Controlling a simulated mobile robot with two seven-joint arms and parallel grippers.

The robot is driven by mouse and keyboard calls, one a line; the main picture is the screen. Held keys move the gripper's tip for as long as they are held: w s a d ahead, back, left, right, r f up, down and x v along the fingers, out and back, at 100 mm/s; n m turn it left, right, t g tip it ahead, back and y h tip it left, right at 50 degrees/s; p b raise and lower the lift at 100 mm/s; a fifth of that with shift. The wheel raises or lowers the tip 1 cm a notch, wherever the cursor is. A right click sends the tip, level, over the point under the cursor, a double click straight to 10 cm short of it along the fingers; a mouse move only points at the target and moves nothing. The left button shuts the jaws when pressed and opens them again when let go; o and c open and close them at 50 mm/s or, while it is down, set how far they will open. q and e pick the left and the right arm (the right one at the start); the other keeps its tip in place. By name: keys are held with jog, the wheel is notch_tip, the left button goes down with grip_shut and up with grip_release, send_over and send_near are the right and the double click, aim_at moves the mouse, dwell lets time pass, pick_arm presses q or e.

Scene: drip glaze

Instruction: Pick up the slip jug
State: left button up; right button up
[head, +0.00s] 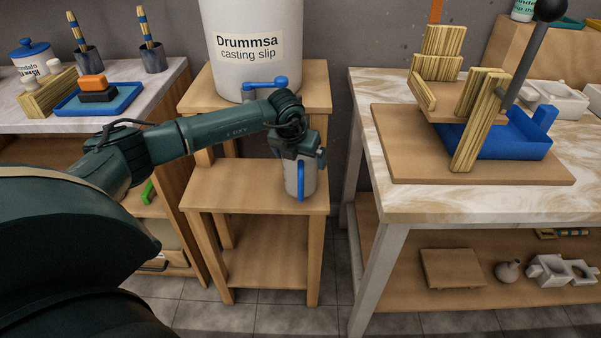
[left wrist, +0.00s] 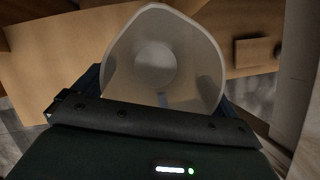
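The slip jug (head: 291,180) is a pale grey jug with a blue handle (head: 301,183) facing me. It is upright at the lower step of the wooden stand, under the spout of the big casting slip container. My left gripper (head: 302,152) points down at the jug's top and hides its upper part. In the left wrist view, I look down into the jug's open mouth (left wrist: 158,60), with dark finger parts at both its sides. Whether the fingers press on the jug or only stand around it cannot be told. My right gripper is not in view.
The container (head: 254,75) with a blue tap (head: 266,83) stands on the stand's upper step, behind my left forearm. A marble-topped table (head: 450,203) with a wooden press and blue tray stands close on the right. Another bench (head: 170,80) is on the left.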

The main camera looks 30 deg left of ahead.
pick_arm(q)
jog(key=c, duration=0.8)
jog(key=shift+r, duration=0.15)
